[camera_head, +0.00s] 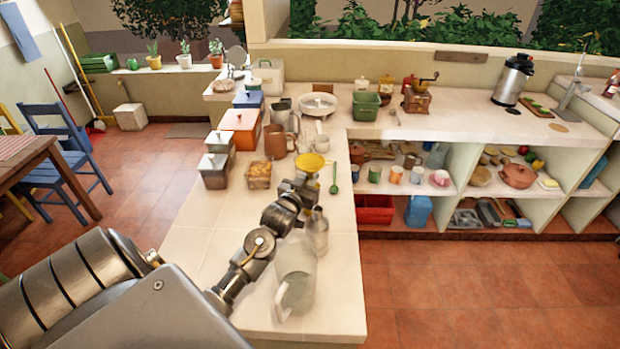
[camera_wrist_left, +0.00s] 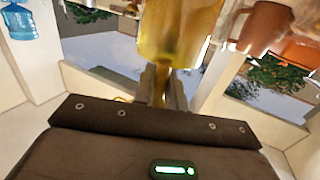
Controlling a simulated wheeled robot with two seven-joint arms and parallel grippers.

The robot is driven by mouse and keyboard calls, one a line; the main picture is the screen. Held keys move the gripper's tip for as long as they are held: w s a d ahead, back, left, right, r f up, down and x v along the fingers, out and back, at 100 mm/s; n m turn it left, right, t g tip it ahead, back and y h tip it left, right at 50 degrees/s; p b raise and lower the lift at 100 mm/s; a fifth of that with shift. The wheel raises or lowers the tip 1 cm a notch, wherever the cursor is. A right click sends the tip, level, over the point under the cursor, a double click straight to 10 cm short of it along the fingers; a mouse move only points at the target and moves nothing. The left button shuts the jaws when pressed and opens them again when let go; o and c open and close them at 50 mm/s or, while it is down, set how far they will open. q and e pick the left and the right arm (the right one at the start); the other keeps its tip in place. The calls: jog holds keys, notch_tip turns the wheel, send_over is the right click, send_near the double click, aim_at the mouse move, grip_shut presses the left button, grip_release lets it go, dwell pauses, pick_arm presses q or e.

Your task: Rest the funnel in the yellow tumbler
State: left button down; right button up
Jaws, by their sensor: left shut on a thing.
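The yellow funnel (camera_head: 311,162) shows in the head view above the counter, wide mouth up. My left gripper (camera_head: 303,184) is shut on it, just below the mouth. In the left wrist view a yellow, see-through shape (camera_wrist_left: 180,30) fills the top middle and narrows down to between my left fingers (camera_wrist_left: 163,92). I cannot tell whether part of that shape is the yellow tumbler. I cannot pick out the tumbler on its own in the head view; the funnel and my gripper may hide it. My right gripper is not in view.
A clear pitcher (camera_head: 296,280) and a grey bottle (camera_head: 318,235) stand close to my left arm. A brown mug (camera_head: 275,142), a wooden box (camera_head: 259,175) and a green spoon (camera_head: 334,180) are around the funnel. The counter's front left (camera_head: 205,240) is bare.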

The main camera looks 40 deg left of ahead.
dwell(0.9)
pick_arm(q)
jog(key=shift+f, duration=0.45)
dwell(0.5)
jog(key=c, duration=1.4)
grip_release()
jog(key=shift+o, duration=0.2)
jog(key=shift+s, duration=0.15)
jog(key=b+v, duration=0.3)
jog(key=v, duration=0.7)
jog(key=shift+s, duration=0.3)
jog(key=shift+d+r, duration=0.1)
